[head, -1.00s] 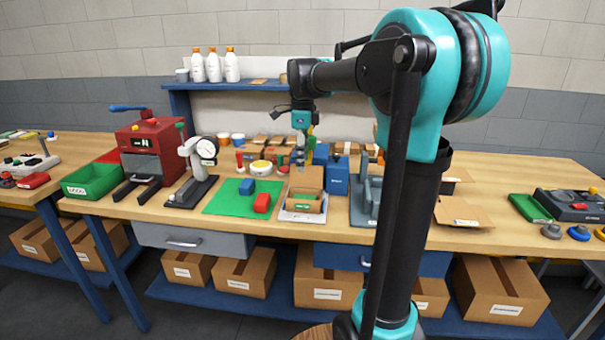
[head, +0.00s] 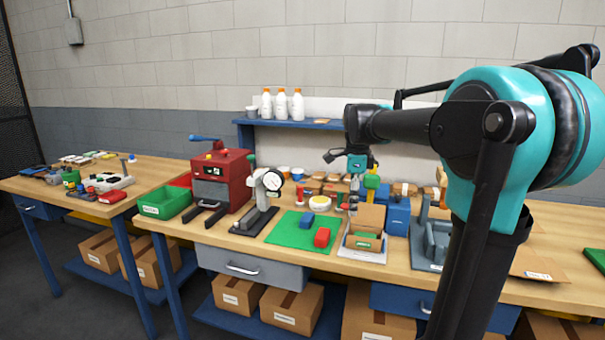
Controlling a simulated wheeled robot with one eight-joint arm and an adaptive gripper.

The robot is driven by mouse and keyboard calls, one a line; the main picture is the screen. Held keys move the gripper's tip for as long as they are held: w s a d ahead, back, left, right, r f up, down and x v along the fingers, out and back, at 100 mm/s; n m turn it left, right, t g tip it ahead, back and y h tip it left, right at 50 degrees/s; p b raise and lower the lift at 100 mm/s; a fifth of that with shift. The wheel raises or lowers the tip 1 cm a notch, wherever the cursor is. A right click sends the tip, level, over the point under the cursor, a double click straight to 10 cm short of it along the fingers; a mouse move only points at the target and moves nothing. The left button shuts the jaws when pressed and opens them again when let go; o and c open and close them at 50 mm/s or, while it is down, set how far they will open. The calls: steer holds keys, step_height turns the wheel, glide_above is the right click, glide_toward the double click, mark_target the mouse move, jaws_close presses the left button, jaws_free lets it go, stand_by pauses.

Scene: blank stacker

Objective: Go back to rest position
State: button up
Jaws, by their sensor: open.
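My gripper is apart from the box. The arm hides part of the bench's right side.
White bottles (head: 281,104) stand on the shelf. Floor at left is clear.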

steer(key=s+d+f+n+t, duration=0.2)
steer(key=s+f+n, duration=0.8)
steer(key=f, duration=0.2)
steer(key=s+d+f+n+t, duration=0.1)
steer(key=s+d+f+n, duration=0.1)
steer(key=s+f+n, duration=0.7)
step_height(320, 180, down, 3)
steer(key=shift+s+f+n+t, duration=0.1)
steer(key=shift+s+n+t, duration=0.3)
steer(key=shift+s, duration=0.65)
steer(key=shift+d, duration=0.15)
